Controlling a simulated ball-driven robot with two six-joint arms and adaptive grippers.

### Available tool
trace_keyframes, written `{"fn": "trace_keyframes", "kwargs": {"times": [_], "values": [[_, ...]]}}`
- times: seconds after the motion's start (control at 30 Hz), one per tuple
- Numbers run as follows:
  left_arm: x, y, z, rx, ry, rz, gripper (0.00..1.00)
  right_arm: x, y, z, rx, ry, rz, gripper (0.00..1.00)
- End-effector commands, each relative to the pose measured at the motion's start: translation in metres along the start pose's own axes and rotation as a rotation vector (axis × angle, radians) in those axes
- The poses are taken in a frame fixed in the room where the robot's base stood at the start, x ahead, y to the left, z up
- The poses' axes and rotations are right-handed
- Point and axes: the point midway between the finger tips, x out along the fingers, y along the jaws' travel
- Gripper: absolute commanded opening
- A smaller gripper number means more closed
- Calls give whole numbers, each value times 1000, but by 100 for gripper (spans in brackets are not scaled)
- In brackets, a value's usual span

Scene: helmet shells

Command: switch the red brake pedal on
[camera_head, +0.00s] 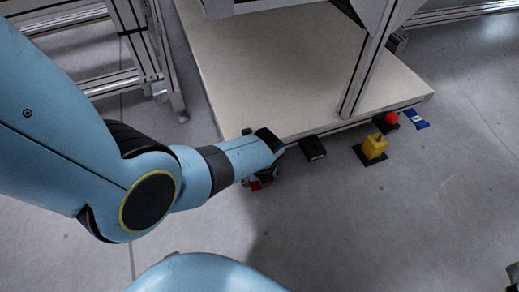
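A small patch of red (257,186), probably the red brake pedal, shows low by the floor at the front left corner of the pale platform. Most of it is hidden behind my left gripper and wrist. My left gripper (265,177) points down right at the red part, at the end of the blue arm from the left. Its fingers are mostly hidden, so I cannot tell whether they are open or shut, or whether they touch the red part.
Along the platform's (270,70) front edge are a black box (312,148), a yellow block (374,146) on a black base, a red knob (391,118) and a blue piece (416,119). A metal post (362,75) stands on the platform. The grey floor in front is clear.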

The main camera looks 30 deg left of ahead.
Motion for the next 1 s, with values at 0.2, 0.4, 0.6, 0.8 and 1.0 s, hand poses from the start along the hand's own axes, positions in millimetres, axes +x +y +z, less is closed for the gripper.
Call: {"fn": "trace_keyframes", "kwargs": {"times": [0.2, 0.4, 0.6, 0.8, 1.0], "values": [[4, 6, -9, 0, 17, 14, 80, 1, 0, 1, 0, 0, 0, 79], [2, 4, -6, 0, 12, 11, 80, 0, 0, 0, 0, 1, 0, 79], [-7, 3, -6, 1, 10, 9, 80, 0, 0, -1, 0, 2, 0, 79], [-33, 3, -6, 0, 10, 8, 80, 0, 0, -1, 0, 2, 0, 79], [-60, 3, -7, -1, 13, 10, 80, 0, 0, -1, 0, 2, 0, 79]]}}
